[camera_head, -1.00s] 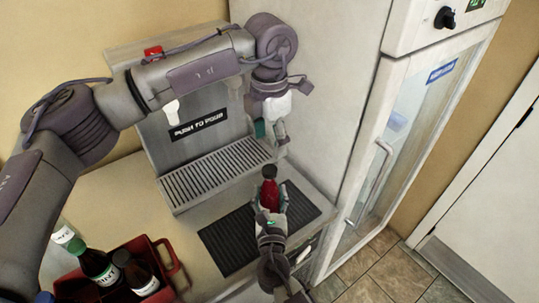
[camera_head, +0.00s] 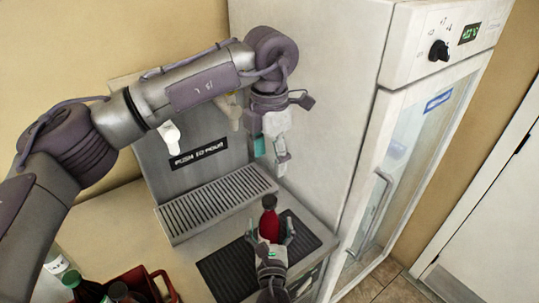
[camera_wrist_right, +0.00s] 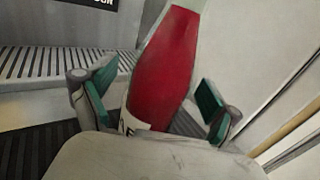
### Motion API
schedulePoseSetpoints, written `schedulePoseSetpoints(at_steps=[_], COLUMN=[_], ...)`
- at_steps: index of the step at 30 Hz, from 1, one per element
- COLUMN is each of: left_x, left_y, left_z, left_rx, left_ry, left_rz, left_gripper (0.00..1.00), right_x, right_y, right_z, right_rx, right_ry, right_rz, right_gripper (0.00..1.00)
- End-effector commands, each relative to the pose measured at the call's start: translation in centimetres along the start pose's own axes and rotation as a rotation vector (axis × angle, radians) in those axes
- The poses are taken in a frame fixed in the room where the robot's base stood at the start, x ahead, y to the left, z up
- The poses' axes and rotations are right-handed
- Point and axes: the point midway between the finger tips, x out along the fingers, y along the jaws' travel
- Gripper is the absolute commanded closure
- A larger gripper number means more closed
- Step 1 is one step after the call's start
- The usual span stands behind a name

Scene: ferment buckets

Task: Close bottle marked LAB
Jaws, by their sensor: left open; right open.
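A red bottle (camera_head: 269,226) with a dark top (camera_head: 269,202) stands on the black mat below the drip grate. In the right wrist view the bottle (camera_wrist_right: 163,70) leans slightly in the picture; only a corner of its white label shows, so its marking cannot be read. My right gripper (camera_head: 273,232) is open around the bottle, with one green-padded finger on each side and visible gaps. Its fingers also show in the right wrist view (camera_wrist_right: 155,105). My left gripper (camera_head: 281,162) is open and empty, above the bottle and behind it.
A dispenser with a "PUSH TO POUR" sign (camera_head: 198,153) and drip grate (camera_head: 215,203) stands behind the mat (camera_head: 225,272). A red crate (camera_head: 160,283) with dark bottles (camera_head: 88,290) is at lower left. A glass-door fridge (camera_head: 400,160) stands to the right.

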Motion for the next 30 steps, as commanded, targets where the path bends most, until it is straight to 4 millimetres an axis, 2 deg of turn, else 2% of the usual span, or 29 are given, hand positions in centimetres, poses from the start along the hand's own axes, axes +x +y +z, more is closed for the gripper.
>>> schedulePoseSetpoints(at_steps=[4, 7, 18, 21, 25, 30], left_x=[0.0, 0.0, 0.0, 0.0, 0.0, 0.0], left_y=[0.0, 0.0, 0.0, 0.0, 0.0, 0.0], left_z=[0.0, 0.0, 0.0, 0.0, 0.0, 0.0], left_rx=[0.0, 0.0, 0.0, 0.0, 0.0, 0.0], left_ry=[0.0, 0.0, 0.0, 0.0, 0.0, 0.0], left_rz=[0.0, 0.0, 0.0, 0.0, 0.0, 0.0], left_gripper=[0.35, 0.35, 0.35, 0.35, 0.35, 0.35], right_x=[-0.3, -1.4, -8.9, -10.4, -11.6, -12.0], right_y=[0.0, 0.0, 0.0, 0.0, 0.0, 0.0], right_z=[-0.1, -0.1, -0.1, -0.1, -0.1, 0.0], right_rx=[0.0, -0.001, 0.0, -0.002, 0.0, 0.001], right_ry=[0.001, 0.001, 0.003, 0.002, 0.001, 0.0], right_rz=[0.0, 0.002, 0.002, 0.001, 0.0, 0.0], right_gripper=[0.11, 0.11, 0.11, 0.11, 0.11, 0.11])
